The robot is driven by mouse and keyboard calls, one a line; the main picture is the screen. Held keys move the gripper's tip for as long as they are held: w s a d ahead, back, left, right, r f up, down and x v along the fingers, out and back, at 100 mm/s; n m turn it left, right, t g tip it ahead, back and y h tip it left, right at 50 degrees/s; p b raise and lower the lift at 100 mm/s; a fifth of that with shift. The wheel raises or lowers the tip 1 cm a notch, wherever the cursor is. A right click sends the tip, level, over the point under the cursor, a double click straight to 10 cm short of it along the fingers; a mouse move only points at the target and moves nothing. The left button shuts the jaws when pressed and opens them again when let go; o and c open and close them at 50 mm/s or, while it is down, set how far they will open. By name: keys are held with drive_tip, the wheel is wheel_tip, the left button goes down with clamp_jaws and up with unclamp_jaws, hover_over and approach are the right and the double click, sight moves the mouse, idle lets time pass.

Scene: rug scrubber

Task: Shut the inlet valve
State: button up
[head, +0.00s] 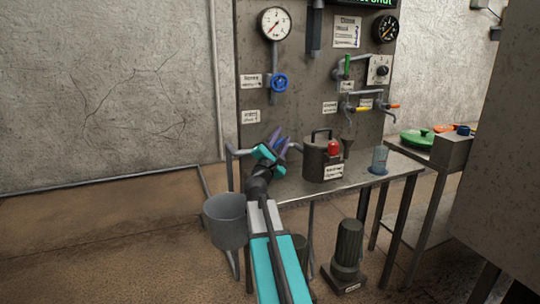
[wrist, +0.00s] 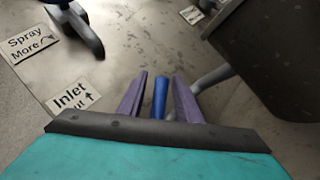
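The inlet valve shows as a blue handle (wrist: 160,97) in the wrist view, on a grey pipe (wrist: 212,80) leading toward the dark tank. My gripper (head: 277,138) is low in front of the panel, left of the tank. In the wrist view its two purple fingers (wrist: 159,92) stand on either side of the blue handle, with a gap visible on each side. The gripper looks open around the handle. That label also shows on the panel (head: 251,117).
A blue handwheel (head: 279,83) is on the panel above my gripper, below a white gauge (head: 274,24). The dark tank (head: 322,158) with a red knob stands close right on the metal bench (head: 393,170). A grey bucket (head: 225,221) is at the left.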

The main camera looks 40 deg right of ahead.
drive_tip(key=shift+v, duration=0.85)
drive_tip(key=r+b+v, duration=0.2)
drive_tip(key=b+v, duration=0.1)
drive_tip(key=v, duration=0.7)
drive_tip(key=shift+s+a, duration=0.15)
drive_tip(key=shift+a, duration=0.05)
drive_tip(key=s+a+b, duration=0.1)
drive_tip(key=b, duration=0.7)
drive_tip(key=shift+a, duration=0.4)
drive_tip(key=shift+s+a+r+b, duration=0.1)
drive_tip(key=shift+s+a+b, duration=0.2)
drive_tip(key=shift+a+b, duration=0.3)
drive_tip(key=shift+s+a+r+b, duration=0.1)
drive_tip(key=shift+s+a+b, duration=0.2)
drive_tip(key=shift+a+b, duration=0.25)
drive_tip(key=shift+d, duration=0.1)
